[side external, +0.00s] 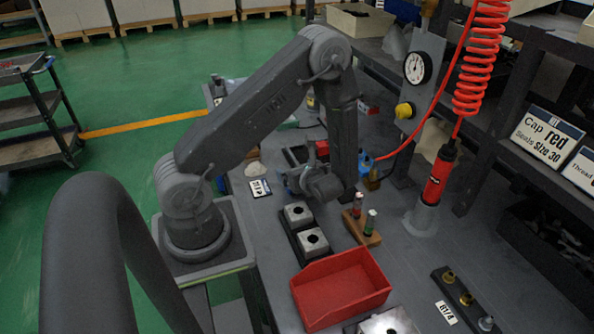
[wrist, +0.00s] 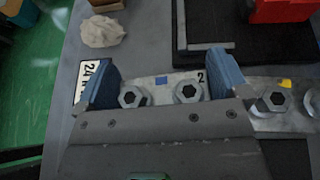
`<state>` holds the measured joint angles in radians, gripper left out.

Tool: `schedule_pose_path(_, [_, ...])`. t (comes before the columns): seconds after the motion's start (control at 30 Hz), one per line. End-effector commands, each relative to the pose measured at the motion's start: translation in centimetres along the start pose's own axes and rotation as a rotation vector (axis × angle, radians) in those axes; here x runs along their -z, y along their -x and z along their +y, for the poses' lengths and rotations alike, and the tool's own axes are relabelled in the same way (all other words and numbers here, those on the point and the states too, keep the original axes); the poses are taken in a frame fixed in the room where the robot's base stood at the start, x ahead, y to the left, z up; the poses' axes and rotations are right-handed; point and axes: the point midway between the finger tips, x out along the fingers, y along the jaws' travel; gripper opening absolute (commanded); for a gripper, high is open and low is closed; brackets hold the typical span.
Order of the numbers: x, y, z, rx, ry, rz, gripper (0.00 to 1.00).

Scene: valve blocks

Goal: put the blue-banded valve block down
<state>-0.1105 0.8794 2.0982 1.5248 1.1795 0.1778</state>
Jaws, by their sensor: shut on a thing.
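The blue-banded valve block (wrist: 146,82) is a pale metal block with hex fittings, a small blue patch and a "2" on top. It lies between the two blue finger pads of my gripper (wrist: 164,76) in the wrist view. My gripper is shut on it. In the side view my gripper (side external: 310,180) hangs low over the bench beside the row of blocks, and the arm hides most of the held block. I cannot tell whether its underside touches anything. A yellow-marked block (wrist: 288,84) lies just right of the right finger pad.
Two square metal blocks (side external: 312,240) sit on a dark base nearer the camera. A red bin (side external: 350,292), a wooden stand with two small bottles (side external: 365,234) and a red tool on a coiled hose (side external: 436,178) are nearby. A numbered card (wrist: 92,74) and whitish lump (wrist: 102,31) lie at left.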

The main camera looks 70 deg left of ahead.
Motion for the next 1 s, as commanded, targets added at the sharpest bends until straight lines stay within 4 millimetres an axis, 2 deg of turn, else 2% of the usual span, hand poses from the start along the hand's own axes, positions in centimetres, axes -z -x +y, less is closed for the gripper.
schedule_pose_path(0.07, [0.2, -0.1, 0.0, 0.0, 0.0, -0.001, 0.55])
schedule_pose_path(0.1, [0.2, -0.1, 0.0, 0.0, 0.0, 0.0, 0.95])
schedule_pose_path(0.17, [0.2, -0.1, 0.0, 0.0, 0.0, 0.0, 1.0])
schedule_pose_path(0.4, [0.2, 0.0, 0.0, 0.001, 0.0, 0.0, 1.0])
schedule_pose_path(0.53, [0.3, 1.1, -0.1, 0.004, 0.0, 0.0, 1.0])
schedule_pose_path(1.0, [-0.1, 10.1, -0.1, 0.005, 0.0, 0.001, 1.0])
